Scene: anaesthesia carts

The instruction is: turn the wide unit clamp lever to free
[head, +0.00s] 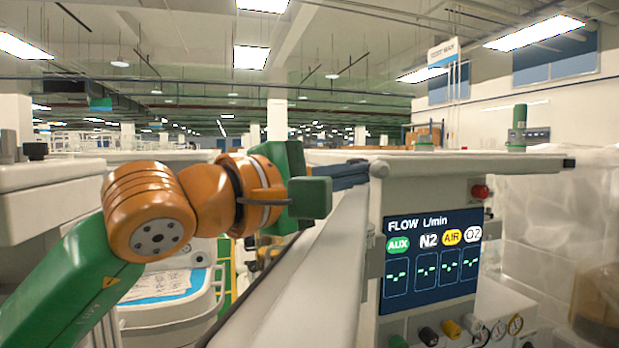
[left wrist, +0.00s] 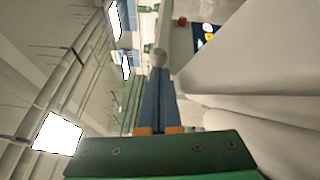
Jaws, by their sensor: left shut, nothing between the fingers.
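The wide unit (head: 400,190) is a pale cart with a dark blue flow display, in the right half of the head view. My left gripper (head: 366,172) is shut and empty, its dark blue fingers pointing right at the cart's near top left corner. In the left wrist view the shut fingers (left wrist: 160,72) end at a small rounded grey piece (left wrist: 160,57). This may be the end of the clamp lever, but I cannot tell, nor whether the fingers touch it. No lever shows clearly in the head view. My right gripper is not in view.
A red knob (head: 480,191) sits above the flow display (head: 432,255), with several coloured knobs below. A tray with a blue-edged sheet (head: 165,285) stands at lower left, behind my arm. A pale counter (head: 45,185) is at the left edge. Clear plastic sheeting (head: 550,215) hangs at right.

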